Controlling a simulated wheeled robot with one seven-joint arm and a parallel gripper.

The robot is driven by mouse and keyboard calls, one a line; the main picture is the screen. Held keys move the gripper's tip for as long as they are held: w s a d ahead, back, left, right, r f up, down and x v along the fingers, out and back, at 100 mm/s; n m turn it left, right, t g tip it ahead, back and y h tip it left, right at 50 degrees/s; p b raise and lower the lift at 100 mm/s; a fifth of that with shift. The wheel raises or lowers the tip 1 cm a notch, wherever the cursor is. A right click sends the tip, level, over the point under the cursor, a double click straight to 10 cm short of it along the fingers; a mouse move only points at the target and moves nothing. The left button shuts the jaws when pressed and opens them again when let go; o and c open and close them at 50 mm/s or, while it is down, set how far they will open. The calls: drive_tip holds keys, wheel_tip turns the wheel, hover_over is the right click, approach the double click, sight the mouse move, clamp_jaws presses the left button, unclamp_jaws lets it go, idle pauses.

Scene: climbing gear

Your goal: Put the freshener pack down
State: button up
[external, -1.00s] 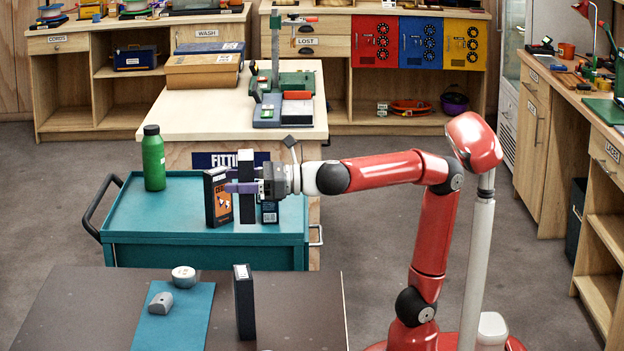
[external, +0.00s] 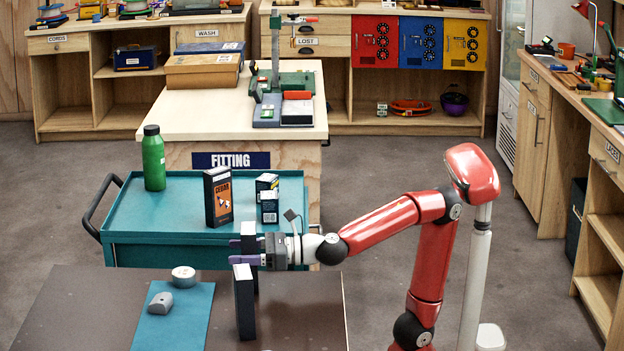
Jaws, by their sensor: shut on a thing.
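My gripper (external: 245,260), with purple fingers, is shut on a tall, narrow dark box, which I take to be the freshener pack (external: 249,243). The pack is upright, at the far edge of the dark brown table (external: 300,310). Its lower part is partly hidden behind another tall black box (external: 244,305) that stands on the table, nearer the camera. I cannot tell whether the held pack touches the table. A black and orange box marked CEDAR (external: 218,197) and a smaller dark and white box (external: 267,198) stand on the teal cart (external: 185,215).
A blue-green mat (external: 185,325) on the table bears a grey block (external: 160,303); a round white item (external: 183,277) sits near its far end. A green bottle (external: 153,158) stands on the cart. The table's right part is clear.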

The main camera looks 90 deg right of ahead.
drive_tip(key=shift+f, duration=0.2)
drive_tip(key=o, duration=1)
drive_tip(key=shift+r, duration=0.1)
drive_tip(key=s, duration=0.6)
drive_tip(key=shift+s+d, duration=0.3)
drive_tip(key=shift+s, duration=0.05)
drive_tip(key=shift+o, duration=0.5)
drive_tip(key=shift+s, duration=0.55)
